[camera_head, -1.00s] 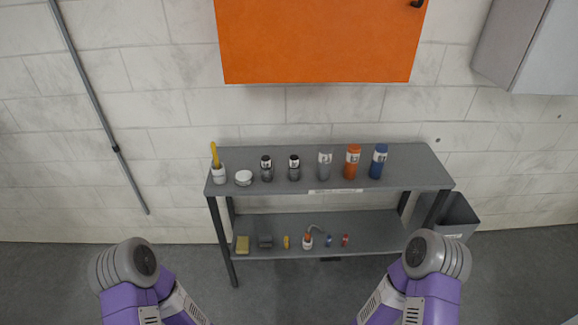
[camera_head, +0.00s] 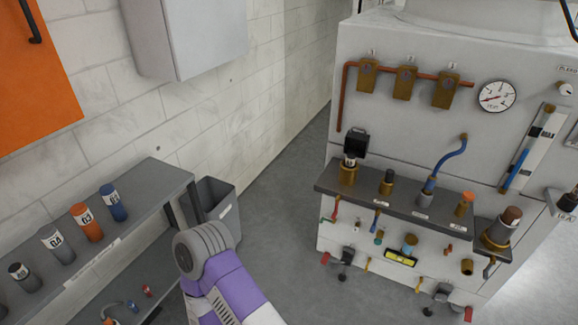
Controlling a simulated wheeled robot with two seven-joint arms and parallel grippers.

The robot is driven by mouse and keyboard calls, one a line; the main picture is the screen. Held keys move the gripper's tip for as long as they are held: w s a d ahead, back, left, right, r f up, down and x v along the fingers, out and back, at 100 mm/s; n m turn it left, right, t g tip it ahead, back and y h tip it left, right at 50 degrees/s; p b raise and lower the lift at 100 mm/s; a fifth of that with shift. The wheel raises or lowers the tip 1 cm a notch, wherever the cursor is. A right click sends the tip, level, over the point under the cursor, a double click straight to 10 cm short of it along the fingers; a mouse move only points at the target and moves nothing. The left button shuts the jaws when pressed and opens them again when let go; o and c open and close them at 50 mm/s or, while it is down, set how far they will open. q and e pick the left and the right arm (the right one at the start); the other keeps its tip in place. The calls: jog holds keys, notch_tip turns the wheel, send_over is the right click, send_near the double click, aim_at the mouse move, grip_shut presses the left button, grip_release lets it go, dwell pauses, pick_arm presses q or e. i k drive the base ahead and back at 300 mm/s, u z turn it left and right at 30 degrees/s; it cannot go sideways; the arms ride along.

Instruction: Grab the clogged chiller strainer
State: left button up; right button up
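I cannot tell for sure which thing is the clogged chiller strainer. On the right, a white machine (camera_head: 430,135) has a dark grey ledge (camera_head: 335,180) bearing several fittings. From left to right these are a brass fitting with a black box-like top (camera_head: 348,172), a black-capped brass fitting (camera_head: 387,182), a grey fitting with a blue hose (camera_head: 427,192) and an orange-topped fitting (camera_head: 464,205). A larger brass fitting with a brown top (camera_head: 505,222) sits at the ledge's right end. Neither gripper is in view; only a grey and purple link of one of my arms shows.
A grey shelf (camera_head: 150,185) at left holds labelled bottles, including a blue one (camera_head: 113,203) and an orange one (camera_head: 86,222). A grey bin (camera_head: 220,205) stands beside it. Open floor (camera_head: 275,215) lies between bin and machine. Small valves line the machine's lower front.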

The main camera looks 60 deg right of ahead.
aim_at(349, 164)
jog(key=z, duration=2.6)
jog(key=k, duration=1.3)
jog(key=z, duration=0.4)
jog(key=i, duration=2.05)
jog(key=u, duration=1.05)
